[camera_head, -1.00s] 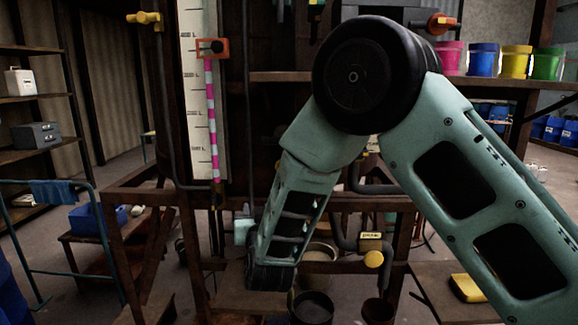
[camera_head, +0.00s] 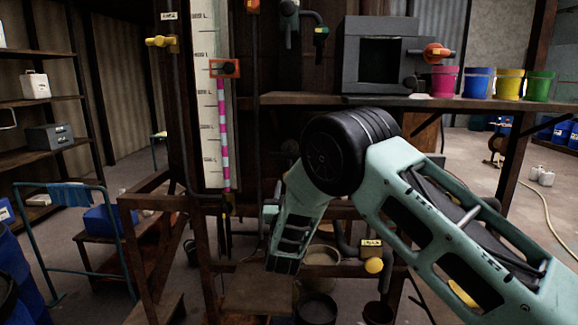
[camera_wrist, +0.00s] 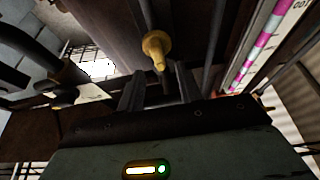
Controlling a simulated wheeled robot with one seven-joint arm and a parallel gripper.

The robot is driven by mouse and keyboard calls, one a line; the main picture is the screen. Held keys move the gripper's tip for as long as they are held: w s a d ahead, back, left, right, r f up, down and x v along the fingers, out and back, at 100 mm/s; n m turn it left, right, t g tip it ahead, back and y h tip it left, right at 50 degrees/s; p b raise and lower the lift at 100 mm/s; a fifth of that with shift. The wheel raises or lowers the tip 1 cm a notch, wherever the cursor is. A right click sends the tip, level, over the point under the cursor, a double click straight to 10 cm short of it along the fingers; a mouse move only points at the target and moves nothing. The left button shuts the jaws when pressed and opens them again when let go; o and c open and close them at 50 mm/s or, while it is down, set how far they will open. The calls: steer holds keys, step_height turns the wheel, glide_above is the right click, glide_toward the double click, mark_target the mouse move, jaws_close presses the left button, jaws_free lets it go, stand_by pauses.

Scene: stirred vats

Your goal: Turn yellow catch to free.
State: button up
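A yellow knob-like fitting (camera_wrist: 156,48) on the end of a pipe shows in the wrist view, just beyond my fingertips and apart from them. My gripper (camera_wrist: 158,88) is open, with its two dark fingers apart and nothing between them. In the head view a yellow handle (camera_head: 161,41) sits on a pipe at the upper left, below a white label. A yellow round knob (camera_head: 373,265) sits low on the rig under a yellow label plate (camera_head: 371,243). I cannot tell which the wrist view shows.
A gauge strip (camera_head: 208,100) with a pink-and-white column (camera_head: 224,130) and an orange slider (camera_head: 226,68) stands left of my arm. A grey box (camera_head: 380,55) and coloured buckets (camera_head: 476,83) stand on the shelf. Pots (camera_head: 316,308) sit under the rusty frame.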

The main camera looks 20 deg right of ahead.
steer(key=p+x, duration=0.2)
steer(key=x, duration=0.5)
steer(key=shift+p, duration=0.3)
steer(key=c, duration=0.6)
